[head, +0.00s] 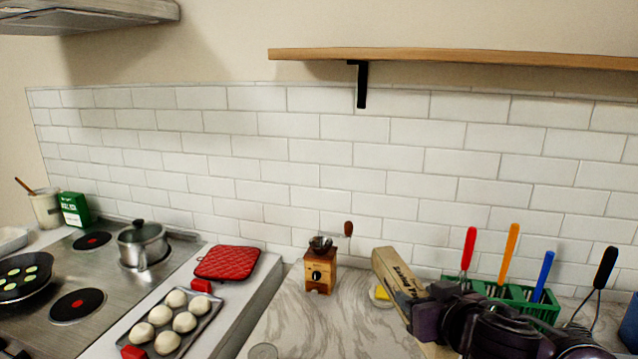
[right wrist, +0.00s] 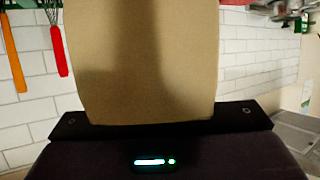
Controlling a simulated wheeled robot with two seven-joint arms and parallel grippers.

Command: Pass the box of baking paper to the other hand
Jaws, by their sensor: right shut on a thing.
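The long tan box of baking paper (head: 393,272) with dark lettering is at the lower right of the head view, tilted above the marble counter. My right gripper (head: 430,308) is shut on it. In the right wrist view the box (right wrist: 140,60) fills the middle as a plain tan face, up against the dark gripper body. The fingers' far sides are hidden. My left gripper cannot be made out in either view.
A wooden coffee grinder (head: 320,268) stands left of the box. A green rack (head: 513,297) with colored-handled utensils stands to the right. A tray of dough balls (head: 172,325), red potholder (head: 227,262) and stove (head: 110,285) are left. A wooden shelf (head: 450,56) hangs above.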

